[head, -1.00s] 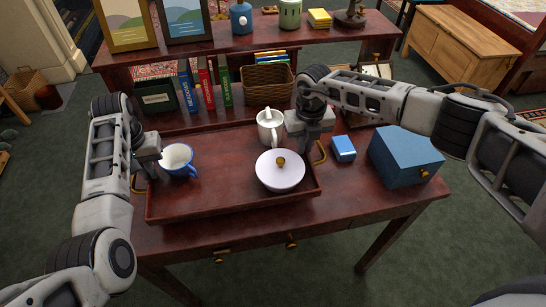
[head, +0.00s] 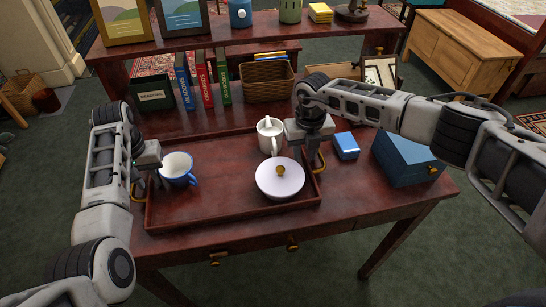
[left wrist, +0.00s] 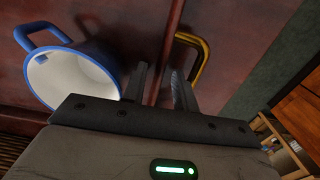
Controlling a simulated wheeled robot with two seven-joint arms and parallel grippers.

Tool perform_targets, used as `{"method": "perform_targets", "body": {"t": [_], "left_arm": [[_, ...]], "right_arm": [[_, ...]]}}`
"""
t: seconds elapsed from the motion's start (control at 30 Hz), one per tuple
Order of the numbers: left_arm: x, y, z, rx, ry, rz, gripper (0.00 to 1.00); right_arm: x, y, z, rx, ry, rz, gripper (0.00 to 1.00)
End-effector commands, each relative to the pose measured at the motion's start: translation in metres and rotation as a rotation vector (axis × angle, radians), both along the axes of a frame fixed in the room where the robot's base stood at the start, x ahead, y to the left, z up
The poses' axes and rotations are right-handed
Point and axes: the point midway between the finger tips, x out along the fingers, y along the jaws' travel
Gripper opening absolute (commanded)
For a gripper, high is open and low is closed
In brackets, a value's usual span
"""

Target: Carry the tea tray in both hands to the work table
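The dark red wooden tea tray (head: 222,208) lies on a table of similar colour, with a brass handle at each end. On it are a white cup with blue rim and handle (head: 177,168), a white jug (head: 270,135) and a lidded white bowl with a gold knob (head: 280,180). My left gripper (head: 150,180) is at the tray's left end. In the left wrist view its fingers (left wrist: 161,88) are apart, close to the left brass handle (left wrist: 203,52). My right gripper (head: 312,156) is at the right brass handle (head: 321,165); its fingertips are partly hidden.
A small blue box (head: 346,146) and a larger blue chest (head: 405,160) stand right of the tray. Behind it are upright books (head: 203,78), a wicker basket (head: 267,80) and a raised shelf (head: 275,33). Green carpet (head: 480,260) lies around the table.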

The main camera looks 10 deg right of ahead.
Motion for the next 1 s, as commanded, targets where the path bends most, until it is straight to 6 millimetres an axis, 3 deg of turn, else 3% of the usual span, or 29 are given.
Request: {"method": "perform_targets", "body": {"t": [0.23, 0.37, 0.8, 1.0], "left_arm": [[0.000, 0.000, 0.002, 0.000, -0.001, 0.000, 0.29], [0.001, 0.000, 0.014, 0.000, -0.004, 0.000, 0.29], [0.001, -0.002, 0.104, -0.004, -0.006, 0.000, 0.29], [0.001, -0.001, 0.119, -0.003, -0.005, -0.001, 0.29]], "right_arm": [[0.000, 0.000, 0.000, 0.000, 0.000, 0.000, 0.29], [0.000, 0.000, 0.000, 0.000, 0.000, 0.000, 0.29], [0.000, 0.000, 0.000, -0.001, 0.001, 0.000, 0.29], [0.000, 0.000, 0.000, -0.001, 0.001, 0.000, 0.29]]}}
